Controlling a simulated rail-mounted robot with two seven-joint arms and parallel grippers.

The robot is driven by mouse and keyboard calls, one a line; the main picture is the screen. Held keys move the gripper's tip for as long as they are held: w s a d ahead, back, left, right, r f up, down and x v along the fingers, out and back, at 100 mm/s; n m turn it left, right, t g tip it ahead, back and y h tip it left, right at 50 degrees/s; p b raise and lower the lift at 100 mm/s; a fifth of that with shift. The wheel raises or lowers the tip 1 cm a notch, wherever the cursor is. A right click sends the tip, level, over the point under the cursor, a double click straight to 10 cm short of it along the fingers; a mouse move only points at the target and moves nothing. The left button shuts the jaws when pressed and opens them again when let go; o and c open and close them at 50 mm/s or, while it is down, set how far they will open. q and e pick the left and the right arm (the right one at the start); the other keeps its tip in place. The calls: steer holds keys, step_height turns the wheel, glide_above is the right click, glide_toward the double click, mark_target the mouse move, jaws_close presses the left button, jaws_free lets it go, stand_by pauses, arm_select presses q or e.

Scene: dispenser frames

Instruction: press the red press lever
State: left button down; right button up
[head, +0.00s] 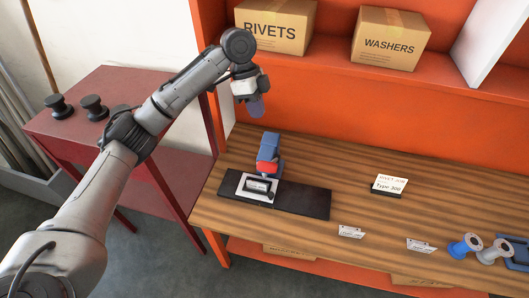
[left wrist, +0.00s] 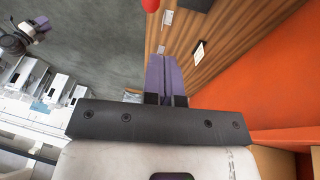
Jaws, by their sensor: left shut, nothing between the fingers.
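The red press lever (head: 265,168) is on the front of a small blue press (head: 268,146). The press stands at the left of the wooden bench, on a black mat (head: 305,199). A white piece with a dark block lies in front of it. My left gripper (head: 256,108) hangs above and slightly left of the press, apart from it, fingers pointing down. Its purple fingers are shut and empty in the left wrist view (left wrist: 161,75). A red part (left wrist: 150,5), probably the lever, is cut by that view's top edge. My right gripper (left wrist: 40,28) appears small there, its jaw state unclear.
Boxes marked RIVETS (head: 275,27) and WASHERS (head: 391,40) stand on the orange shelf above. A dark red table (head: 120,90) stands left.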

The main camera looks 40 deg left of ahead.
arm_select(q)
steer(key=shift+s+a+p+x, duration=0.1)
steer(key=shift+s+p+x, duration=0.25)
steer(key=shift+x, duration=1.95)
steer(key=shift+s+a+p+x, duration=0.15)
steer(key=shift+p+x, duration=0.4)
steer(key=shift+x, duration=1.7)
steer(key=shift+s+p+x, duration=0.3)
steer(key=shift+p+x, duration=0.15)
steer(key=shift+x, duration=1.85)
steer(key=shift+f, duration=0.15)
